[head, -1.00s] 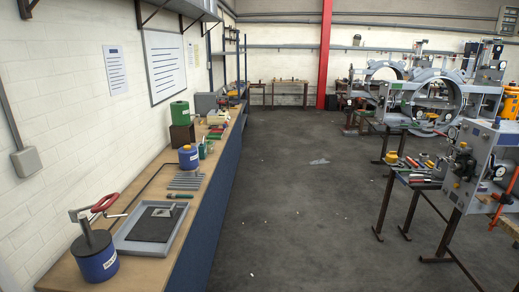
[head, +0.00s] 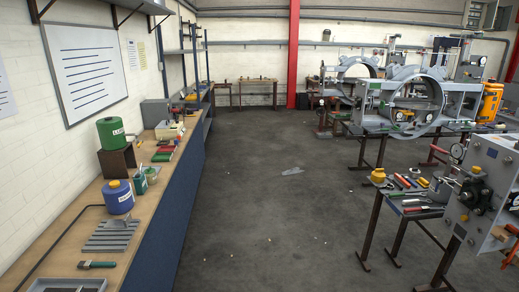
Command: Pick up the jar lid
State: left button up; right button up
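I cannot pick out a separate jar lid with certainty. On the long bench at the left stands a blue container (head: 118,198) with a yellow cap (head: 114,184). Just behind it are a small green bottle (head: 140,183) and a small pale jar (head: 152,174); whether the jar has a lid is too small to tell. A green canister (head: 110,133) stands on a dark box (head: 117,160). Neither of my grippers is in view.
The wooden bench (head: 60,240) holds metal strips (head: 110,237), a green-handled tool (head: 98,264) and a grey tray (head: 68,285). At the right are a low tool table (head: 400,205) and grey machine stands. The dark floor (head: 270,220) between is mostly clear.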

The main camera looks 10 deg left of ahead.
aim_at(150, 170)
jog(key=u, duration=0.1)
jog(key=i, duration=2)
jog(key=u, duration=1.1)
jog(key=i, duration=1.55)
jog(key=u, duration=1.05)
